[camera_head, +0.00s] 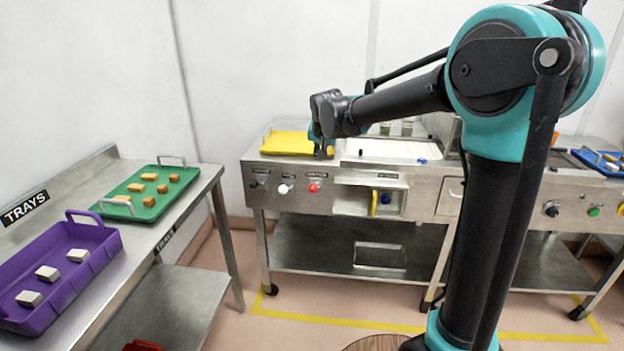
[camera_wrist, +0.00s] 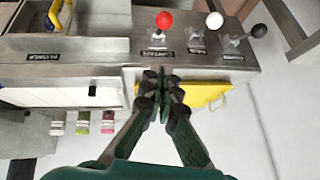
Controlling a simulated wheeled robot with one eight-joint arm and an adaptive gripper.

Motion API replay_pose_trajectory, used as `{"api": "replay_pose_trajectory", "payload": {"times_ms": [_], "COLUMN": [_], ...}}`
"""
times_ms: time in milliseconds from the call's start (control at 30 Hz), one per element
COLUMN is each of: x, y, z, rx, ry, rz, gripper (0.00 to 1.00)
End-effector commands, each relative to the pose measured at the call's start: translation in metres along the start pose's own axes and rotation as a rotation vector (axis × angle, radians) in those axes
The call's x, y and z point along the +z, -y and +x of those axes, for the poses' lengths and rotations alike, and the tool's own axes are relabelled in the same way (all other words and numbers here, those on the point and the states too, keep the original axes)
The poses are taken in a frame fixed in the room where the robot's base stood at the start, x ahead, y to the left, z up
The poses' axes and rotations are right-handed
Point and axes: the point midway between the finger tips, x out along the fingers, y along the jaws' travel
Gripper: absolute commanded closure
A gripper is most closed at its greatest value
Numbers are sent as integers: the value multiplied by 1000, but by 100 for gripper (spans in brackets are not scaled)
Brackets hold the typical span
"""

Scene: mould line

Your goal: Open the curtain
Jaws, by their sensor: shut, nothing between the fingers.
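A row of ball-topped levers stands on the front panel of the steel machine: a black one (camera_head: 254,184), a white one (camera_head: 284,188) and a red one (camera_head: 314,188). The red lever (camera_wrist: 163,20), the white lever (camera_wrist: 214,20) and the black lever (camera_wrist: 258,31) also show in the wrist view, each beside a small label. I cannot read the labels surely. No curtain can be clearly made out. My gripper (camera_head: 323,153) is shut and empty above the machine's front edge, above the red lever. In the wrist view my gripper (camera_wrist: 165,90) points across the machine top.
An open niche (camera_head: 352,200) with a yellow handle is right of the levers. On the left bench stand a green tray (camera_head: 148,208) and a purple tray (camera_head: 100,240) holding blocks. Floor between bench and machine is clear.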

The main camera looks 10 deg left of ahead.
Motion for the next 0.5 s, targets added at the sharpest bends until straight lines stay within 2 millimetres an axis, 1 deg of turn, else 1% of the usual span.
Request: {"api": "replay_pose_trajectory", "payload": {"times_ms": [167, 267, 367, 500], "x": [0, 0, 0, 0], "y": [0, 0, 0, 0], "z": [4, 13, 28, 53], "rx": [0, 0, 0, 0], "ry": [0, 0, 0, 0], "rz": [0, 0, 1, 0], "gripper": [100, 100, 100, 100]}}
